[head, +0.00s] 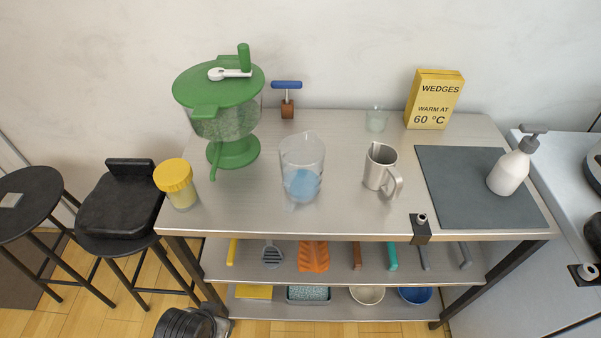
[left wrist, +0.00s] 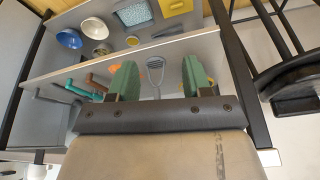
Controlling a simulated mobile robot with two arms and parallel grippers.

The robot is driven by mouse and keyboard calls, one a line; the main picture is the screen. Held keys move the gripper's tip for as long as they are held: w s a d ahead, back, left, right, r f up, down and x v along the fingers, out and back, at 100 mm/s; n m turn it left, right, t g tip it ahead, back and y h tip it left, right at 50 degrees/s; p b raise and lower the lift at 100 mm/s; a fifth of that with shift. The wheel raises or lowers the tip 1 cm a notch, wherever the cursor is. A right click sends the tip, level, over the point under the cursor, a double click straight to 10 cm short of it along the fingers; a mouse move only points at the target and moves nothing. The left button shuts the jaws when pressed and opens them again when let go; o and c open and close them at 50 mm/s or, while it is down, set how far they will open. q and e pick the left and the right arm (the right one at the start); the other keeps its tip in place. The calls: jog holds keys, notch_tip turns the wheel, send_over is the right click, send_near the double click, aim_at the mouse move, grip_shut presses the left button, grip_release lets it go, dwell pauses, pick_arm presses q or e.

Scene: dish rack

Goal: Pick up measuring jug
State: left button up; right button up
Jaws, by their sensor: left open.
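A clear jug (head: 302,160), which looks like the measuring jug, stands upright mid-table with a blue patch in its lower part. A metal jug (head: 380,167) with a handle on its right stands to its right. My left gripper (left wrist: 158,80) is open and empty in the left wrist view, its two green-padded fingers apart. That view shows the lower shelves and not the clear jug. The fingers are not clearly seen in the head view. My right gripper is in neither view.
A green-lidded container (head: 222,120) and a yellow-lidded jar (head: 178,185) stand left of the clear jug. A small glass (head: 376,119), yellow box (head: 433,99), grey mat (head: 470,185) and pump bottle (head: 508,172) are to the right. Table (head: 250,208) is bare in front.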

pick_arm(q)
jog(key=w+d+r+t+h, duration=0.1)
jog(key=w+d+r+t, duration=0.15)
jog(key=r, duration=0.45)
jog(key=m+t+h, duration=0.1)
jog(key=t+h, duration=0.3)
jog(key=t, duration=0.7)
send_near(285, 204)
jog(key=w, duration=0.2)
jog(key=p+x, duration=0.1)
jog(key=x, duration=0.4)
jog(key=shift+w+d, duration=0.15)
jog(key=shift+d, duration=0.15)
jog(key=p+x, duration=0.1)
jog(key=x, duration=0.4)
jog(key=shift+w+d, duration=0.1)
grip_shut()
